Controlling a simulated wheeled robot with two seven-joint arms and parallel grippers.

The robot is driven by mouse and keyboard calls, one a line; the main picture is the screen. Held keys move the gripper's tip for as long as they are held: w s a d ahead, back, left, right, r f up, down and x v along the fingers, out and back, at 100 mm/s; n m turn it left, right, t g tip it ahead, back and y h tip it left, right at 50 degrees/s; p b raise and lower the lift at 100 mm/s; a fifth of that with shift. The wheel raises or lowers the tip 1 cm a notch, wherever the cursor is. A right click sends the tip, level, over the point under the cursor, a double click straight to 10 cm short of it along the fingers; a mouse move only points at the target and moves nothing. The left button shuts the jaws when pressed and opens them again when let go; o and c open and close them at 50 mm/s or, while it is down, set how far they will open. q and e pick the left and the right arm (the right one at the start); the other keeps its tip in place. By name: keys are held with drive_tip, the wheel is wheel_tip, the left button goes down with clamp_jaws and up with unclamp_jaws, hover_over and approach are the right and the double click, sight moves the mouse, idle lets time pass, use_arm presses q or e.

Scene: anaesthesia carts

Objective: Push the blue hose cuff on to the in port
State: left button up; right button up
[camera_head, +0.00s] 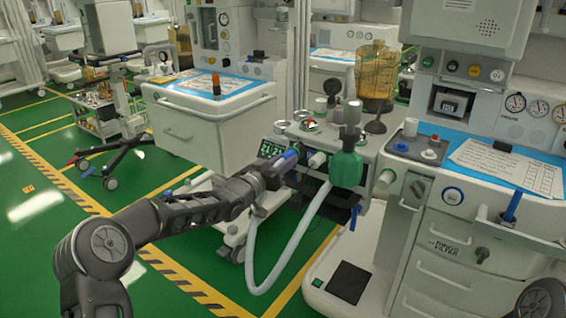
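My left gripper (276,172) reaches in from the left at the middle of the view. It is shut around the blue hose cuff (287,159), whose front part shows past the fingers. A pale hose (252,255) hangs below the gripper in a loop and rises toward the green canister (346,170). A white port stub (317,159) sticks out of the cart block just right of the cuff. The cuff appears apart from it, though the depth is hard to judge. I cannot read which stub is the in port. My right gripper is out of view.
An amber glass jar (376,75) stands on the block behind the canister. Cart drawers (463,262) fill the right side, with a blue handle (513,206). A white drawer cabinet (205,135) stands behind my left arm. Green floor is open at lower left.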

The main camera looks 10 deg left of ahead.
use_arm(q)
drive_tip(key=o, duration=0.5)
drive_tip(key=v, duration=0.7)
drive_tip(key=shift+s+a+p, duration=0.1)
drive_tip(key=shift+s+p, duration=0.25)
idle(0.4)
